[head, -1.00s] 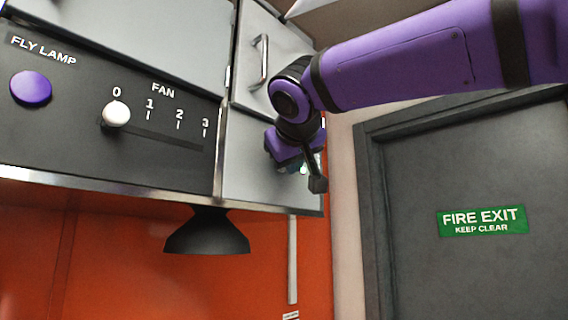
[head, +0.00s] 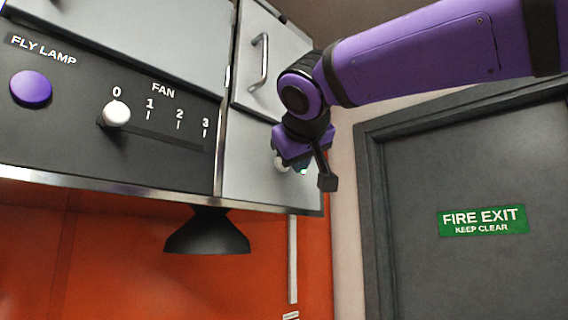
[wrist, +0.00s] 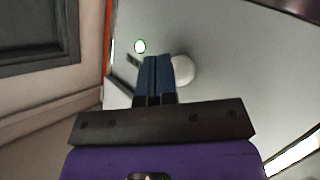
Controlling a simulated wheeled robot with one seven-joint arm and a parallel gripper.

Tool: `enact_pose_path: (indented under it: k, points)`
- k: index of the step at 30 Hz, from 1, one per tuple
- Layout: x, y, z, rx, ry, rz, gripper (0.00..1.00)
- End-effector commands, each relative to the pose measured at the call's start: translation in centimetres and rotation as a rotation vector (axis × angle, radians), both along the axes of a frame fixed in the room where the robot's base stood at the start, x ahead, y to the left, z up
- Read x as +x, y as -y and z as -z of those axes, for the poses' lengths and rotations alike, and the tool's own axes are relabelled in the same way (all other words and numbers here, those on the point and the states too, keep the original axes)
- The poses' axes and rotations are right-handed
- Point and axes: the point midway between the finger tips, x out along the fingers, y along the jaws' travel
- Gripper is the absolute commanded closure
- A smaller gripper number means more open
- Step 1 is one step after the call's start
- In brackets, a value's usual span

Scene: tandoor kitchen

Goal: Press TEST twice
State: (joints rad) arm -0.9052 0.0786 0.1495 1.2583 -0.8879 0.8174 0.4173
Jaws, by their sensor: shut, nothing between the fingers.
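In the wrist view a white round button (wrist: 184,70) sits on the grey panel, partly behind my fingers. No TEST lettering is readable in either view. A small lit green-white lamp (wrist: 140,46) and a dark label (wrist: 133,62) are left of the fingers. My gripper (wrist: 158,62) is shut and empty, its blue fingertips overlapping the button's left edge; I cannot tell whether they touch it. In the head view my gripper (head: 292,166) is at the lower part of the grey cabinet front (head: 250,165) and hides most of this area.
A purple FLY LAMP button (head: 31,87) and a FAN slider (head: 116,113) at 0 are on the dark panel at left. A door handle (head: 261,62) is above my gripper. A black lamp shade (head: 207,235) hangs below. A FIRE EXIT door (head: 405,200) stands right.

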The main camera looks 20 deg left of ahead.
Motion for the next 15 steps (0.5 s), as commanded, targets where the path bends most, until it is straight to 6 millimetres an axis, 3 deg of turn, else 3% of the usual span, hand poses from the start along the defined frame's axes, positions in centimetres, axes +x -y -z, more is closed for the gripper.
enact_pose_path:
  k: [15]
  points:
    - [-1.4,3.4,0.0,-0.001,0.0,0.001,1.0]
